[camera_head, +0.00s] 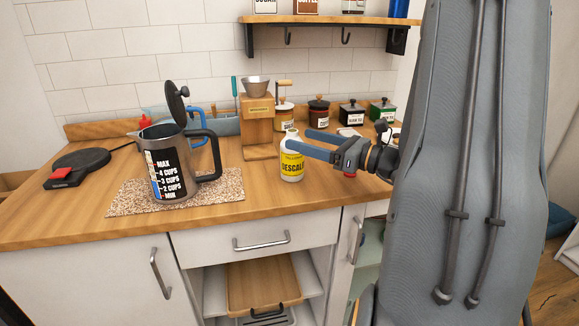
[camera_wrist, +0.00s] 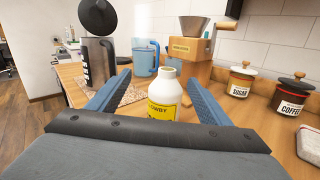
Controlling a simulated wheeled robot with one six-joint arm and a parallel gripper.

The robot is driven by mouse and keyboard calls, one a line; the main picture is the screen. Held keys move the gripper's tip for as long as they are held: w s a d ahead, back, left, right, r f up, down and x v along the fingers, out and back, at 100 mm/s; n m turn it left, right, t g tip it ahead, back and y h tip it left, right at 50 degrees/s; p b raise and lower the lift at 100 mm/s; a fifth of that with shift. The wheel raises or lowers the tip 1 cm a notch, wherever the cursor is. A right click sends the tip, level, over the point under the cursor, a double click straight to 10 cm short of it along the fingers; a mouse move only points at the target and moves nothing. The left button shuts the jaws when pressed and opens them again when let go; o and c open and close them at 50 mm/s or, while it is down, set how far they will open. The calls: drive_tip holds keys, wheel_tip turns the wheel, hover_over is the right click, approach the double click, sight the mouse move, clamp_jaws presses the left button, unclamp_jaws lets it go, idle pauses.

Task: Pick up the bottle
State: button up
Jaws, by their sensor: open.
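My gripper (camera_head: 296,141) comes in from the right at the height of the bottle's upper part. In the wrist view my gripper (camera_wrist: 160,88) is open, with a gap on both sides of the bottle.
A steel kettle (camera_head: 170,166) with its lid up stands on a speckled mat (camera_head: 222,190) to the left. A wooden grinder (camera_head: 258,122) stands behind the bottle. Several lidded jars, including a coffee jar (camera_head: 318,113), line the back right. The counter front (camera_head: 255,212) is clear.

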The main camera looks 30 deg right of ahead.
sight(302, 157)
drive_tip(key=shift+n, duration=0.4)
drive_tip(key=f+b, duration=0.1)
drive_tip(key=f, duration=0.1)
drive_tip(key=w+f+b, duration=0.1)
drive_tip(key=f, duration=0.2)
drive_tip(key=shift+w+d+f, duration=0.1)
drive_tip(key=shift+w+f, duration=0.05)
drive_tip(key=shift+f, duration=0.05)
drive_tip(key=shift+w+f, duration=0.15)
drive_tip(key=shift+f, duration=0.05)
drive_tip(key=shift+p+x, duration=0.6)
drive_tip(key=shift+x, duration=3.25)
drive_tip(key=shift+f, duration=0.1)
drive_tip(key=c, duration=1.4)
